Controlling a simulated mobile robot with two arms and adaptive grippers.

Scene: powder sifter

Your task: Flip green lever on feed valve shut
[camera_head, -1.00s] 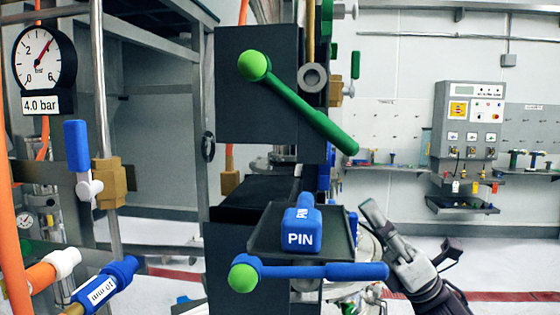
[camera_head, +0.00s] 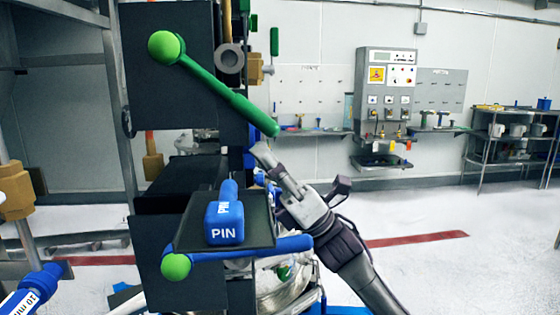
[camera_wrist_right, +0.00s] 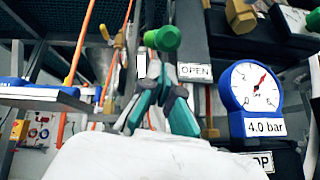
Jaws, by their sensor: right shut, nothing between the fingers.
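The green lever (camera_head: 222,90) slants down to the right from a round green knob on the upper dark valve block (camera_head: 140,90). In the right wrist view its green end (camera_wrist_right: 165,39) shows just beyond the fingertips. My right gripper (camera_head: 262,152) is shut and empty, its tips just below the lever's lower end. The wrist view shows its teal fingers (camera_wrist_right: 158,62) together; I cannot tell whether they touch the lever. An OPEN label (camera_wrist_right: 195,71) shows on a dark block behind. My left gripper is not in view.
A blue lever (camera_head: 270,247) with a green knob lies level below. A blue PIN block (camera_head: 224,222) sits on a dark tray (camera_head: 262,215) just left of my right gripper. A 4.0 bar gauge (camera_wrist_right: 254,88) is at right in the wrist view. Open floor lies to the right.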

